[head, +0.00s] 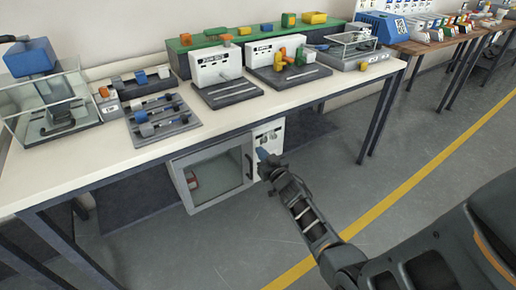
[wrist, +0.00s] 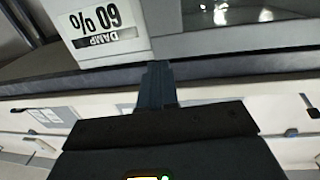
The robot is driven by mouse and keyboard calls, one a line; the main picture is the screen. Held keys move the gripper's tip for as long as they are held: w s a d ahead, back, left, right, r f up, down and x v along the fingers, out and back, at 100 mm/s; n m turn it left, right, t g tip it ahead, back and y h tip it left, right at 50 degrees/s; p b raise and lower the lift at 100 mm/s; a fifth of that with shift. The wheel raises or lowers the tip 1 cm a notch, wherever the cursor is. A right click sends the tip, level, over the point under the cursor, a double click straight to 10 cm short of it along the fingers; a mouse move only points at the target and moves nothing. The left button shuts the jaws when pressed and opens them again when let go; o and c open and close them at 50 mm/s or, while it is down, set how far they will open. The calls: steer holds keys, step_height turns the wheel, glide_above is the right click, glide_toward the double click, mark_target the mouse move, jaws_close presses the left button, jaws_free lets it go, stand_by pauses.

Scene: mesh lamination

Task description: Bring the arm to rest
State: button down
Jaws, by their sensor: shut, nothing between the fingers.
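My gripper (head: 264,156) is at the end of my dark arm, in front of the workbench (head: 118,163) and below its top. Its fingers are together with nothing between them. In the wrist view the closed fingers (wrist: 157,86) point toward a panel with a label (wrist: 100,27) reading "60%" and "DAMP", seen upside down.
The cabinet's glass door (head: 217,175) looks shut. Machines, trays and coloured blocks stand on the bench, with a glass tank (head: 55,112) at left. A wooden table (head: 430,46) stands at the back right. The grey floor right of the bench is clear, crossed by a yellow line (head: 408,187).

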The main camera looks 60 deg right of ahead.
steer(key=v, duration=0.7)
steer(key=shift+s+d+p, duration=0.3)
steer(key=shift+p, duration=0.1)
steer(key=s+a+r+n+y, duration=0.1)
steer(key=s+a, duration=0.2)
steer(key=a, duration=0.5)
steer(key=s+a+r+n+t+y, duration=0.1)
steer(key=s+a+y, duration=0.15)
steer(key=a, duration=0.55)
steer(key=s+a+r+n+y, duration=0.1)
steer(key=s+a+n, duration=0.15)
steer(key=a, duration=0.55)
steer(key=s+a+r+n+y, duration=0.3)
steer(key=s+a+r+y, duration=0.3)
steer(key=s+a+r, duration=0.9)
step_height(320, 180, up, 3)
steer(key=shift+r, duration=0.2)
steer(key=shift+d+y, duration=0.1)
steer(key=shift+y, duration=0.15)
